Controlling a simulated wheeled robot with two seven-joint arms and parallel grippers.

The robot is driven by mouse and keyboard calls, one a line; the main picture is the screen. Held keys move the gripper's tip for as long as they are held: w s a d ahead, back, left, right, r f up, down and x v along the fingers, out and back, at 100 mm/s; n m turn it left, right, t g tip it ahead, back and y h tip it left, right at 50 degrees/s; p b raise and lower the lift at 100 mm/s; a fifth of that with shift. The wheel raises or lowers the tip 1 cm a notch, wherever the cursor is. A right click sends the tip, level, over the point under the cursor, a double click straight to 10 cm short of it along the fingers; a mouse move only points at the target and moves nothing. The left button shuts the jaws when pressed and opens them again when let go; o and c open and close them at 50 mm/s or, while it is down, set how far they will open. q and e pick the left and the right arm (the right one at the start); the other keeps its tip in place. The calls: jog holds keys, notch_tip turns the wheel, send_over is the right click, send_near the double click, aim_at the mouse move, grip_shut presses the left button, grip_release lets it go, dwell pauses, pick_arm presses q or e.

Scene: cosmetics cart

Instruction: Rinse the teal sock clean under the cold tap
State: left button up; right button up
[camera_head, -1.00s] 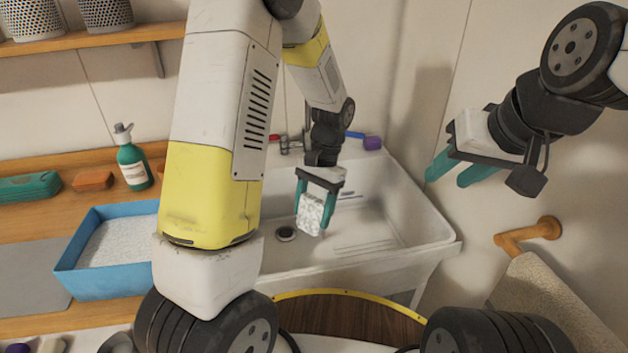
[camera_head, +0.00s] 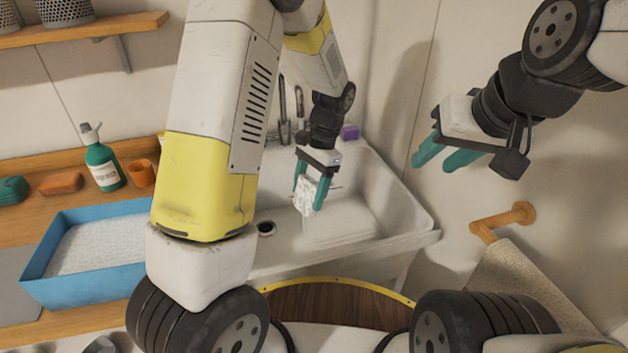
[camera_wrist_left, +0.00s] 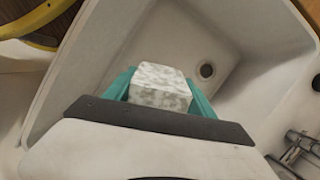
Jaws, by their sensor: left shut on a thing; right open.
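My left gripper (camera_head: 312,188) is shut on a white-and-grey speckled block-like bundle (camera_head: 302,196), held above the sink. The bundle (camera_wrist_left: 160,86) also shows between the teal fingers in the left wrist view. No teal cloth shows on it; I cannot tell whether it is the sock under suds. The tap (camera_head: 284,125) is at the sink's back, partly hidden by my arm; I cannot tell whether water runs. My right gripper (camera_head: 438,153) is open and empty, right of the sink.
A blue tub (camera_head: 75,292) of white grains stands on the wooden counter at left. Behind it are a green pump bottle (camera_head: 103,165), an orange cup (camera_head: 142,174) and an orange block (camera_head: 61,183). A wooden wall bar (camera_head: 505,222) and beige towel (camera_head: 525,285) are at right.

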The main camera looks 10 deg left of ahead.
pick_arm(q)
jog(key=w+f, duration=0.1)
jog(key=w, duration=0.6)
jog(key=shift+w+a+f, duration=0.3)
jog(key=shift+w+a, duration=0.1)
jog(key=shift+a, duration=0.05)
jog(key=shift+d, duration=0.2)
dwell(0.3)
jog(key=shift+d, duration=0.45)
jog(key=shift+a, duration=0.15)
jog(key=shift+a, duration=0.45)
jog(key=shift+s+d, duration=0.2)
jog(key=shift+s, duration=1.8)
jog(key=shift+s+d, duration=0.2)
jog(key=shift+s, duration=1.8)
jog(key=shift+r, duration=0.1)
